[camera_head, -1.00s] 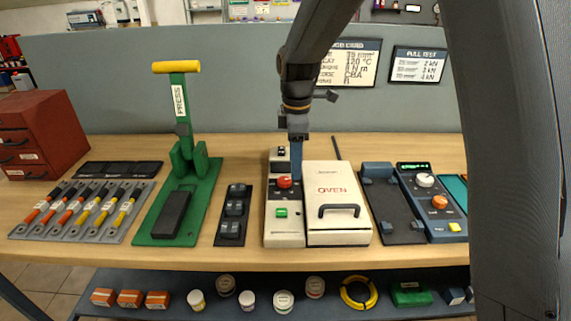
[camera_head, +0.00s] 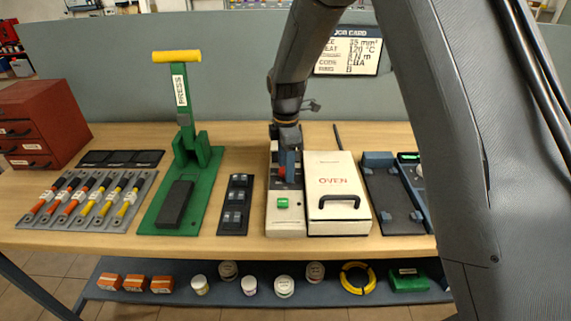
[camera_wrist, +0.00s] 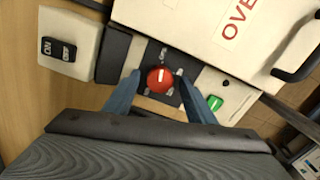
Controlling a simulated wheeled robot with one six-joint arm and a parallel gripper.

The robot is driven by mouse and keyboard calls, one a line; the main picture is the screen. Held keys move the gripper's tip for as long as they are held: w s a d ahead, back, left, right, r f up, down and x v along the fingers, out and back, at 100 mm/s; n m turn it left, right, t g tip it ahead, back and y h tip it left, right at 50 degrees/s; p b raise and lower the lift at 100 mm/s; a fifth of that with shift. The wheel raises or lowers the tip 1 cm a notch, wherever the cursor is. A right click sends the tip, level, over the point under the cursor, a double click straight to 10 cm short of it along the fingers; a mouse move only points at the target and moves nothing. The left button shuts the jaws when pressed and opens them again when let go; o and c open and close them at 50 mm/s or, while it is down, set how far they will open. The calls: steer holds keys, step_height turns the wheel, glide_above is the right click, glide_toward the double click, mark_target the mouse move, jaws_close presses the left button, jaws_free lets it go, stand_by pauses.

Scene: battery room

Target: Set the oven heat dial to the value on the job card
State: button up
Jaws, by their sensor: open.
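The oven (camera_head: 336,185) is a cream box with a dark handle on its lid, and its control strip (camera_head: 284,222) runs along its left side. The red heat dial (camera_wrist: 160,79) with a white pointer mark sits on a dark plate in the wrist view. In the head view the dial is mostly hidden behind my gripper (camera_head: 289,170). My gripper (camera_wrist: 160,95) is open, one finger on each side of the dial; I cannot tell whether they touch it. The job card (camera_head: 348,50) hangs on the back panel and shows a line reading 120 °C.
A green button (camera_head: 283,203) sits on the strip in front of the dial, and an ON/OFF switch (camera_wrist: 59,49) is behind it. A green press (camera_head: 186,150) stands to the left. My arm covers the right of the bench.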

steer(key=c, duration=1)
steer(key=shift+c, duration=0.2)
